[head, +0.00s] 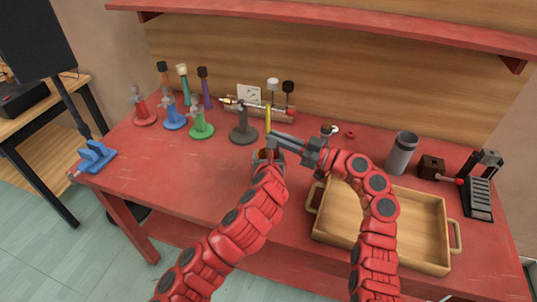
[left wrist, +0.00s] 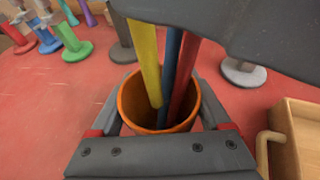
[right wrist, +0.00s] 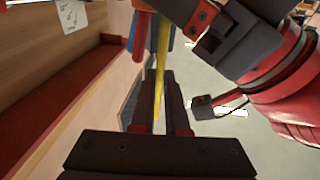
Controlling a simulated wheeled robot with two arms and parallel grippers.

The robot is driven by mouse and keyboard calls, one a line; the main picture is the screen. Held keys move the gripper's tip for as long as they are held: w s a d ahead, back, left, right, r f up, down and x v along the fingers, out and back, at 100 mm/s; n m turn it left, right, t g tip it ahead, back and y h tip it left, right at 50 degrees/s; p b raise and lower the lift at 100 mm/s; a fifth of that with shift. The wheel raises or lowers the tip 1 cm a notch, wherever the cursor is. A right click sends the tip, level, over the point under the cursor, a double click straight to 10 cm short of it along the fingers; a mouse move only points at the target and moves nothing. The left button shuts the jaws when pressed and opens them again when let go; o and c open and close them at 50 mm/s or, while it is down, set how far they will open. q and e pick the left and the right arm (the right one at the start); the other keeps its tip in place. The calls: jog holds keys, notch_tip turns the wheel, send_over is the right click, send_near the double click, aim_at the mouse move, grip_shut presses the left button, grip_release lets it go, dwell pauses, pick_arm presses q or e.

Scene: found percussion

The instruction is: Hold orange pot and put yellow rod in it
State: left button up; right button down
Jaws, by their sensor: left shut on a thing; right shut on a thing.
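The orange pot (left wrist: 131,97) is between the fingers of my left gripper (left wrist: 160,112), which is shut on it. A blue rod (left wrist: 170,75) and a red rod (left wrist: 186,75) stand in the pot. My right gripper (head: 272,143) is shut on the yellow rod (head: 268,118), which sticks up above the fingers. In the left wrist view the yellow rod (left wrist: 147,60) hangs down with its lower end inside the pot's mouth. The right wrist view shows the yellow rod (right wrist: 162,48) between the fingers (right wrist: 157,88). In the head view the grippers mostly hide the pot.
Red, blue and green stands (head: 201,125) are at the left back of the red table (head: 180,165). A dark stand (head: 243,130) is just behind my grippers. A wooden tray (head: 420,205), a grey cylinder (head: 401,155) and a black device (head: 478,190) are at right.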

jog(key=shift+f, duration=0.95)
jog(key=c, duration=1.3)
grip_release()
jog(key=shift+o, duration=0.2)
jog(key=o, duration=0.5)
jog(key=shift+o, duration=0.2)
jog(key=shift+d, duration=0.1)
jog(key=v, duration=1.1)
jog(key=shift+d, duration=0.4)
jog(key=shift+s+f, duration=0.1)
jog(key=shift+s, duration=0.05)
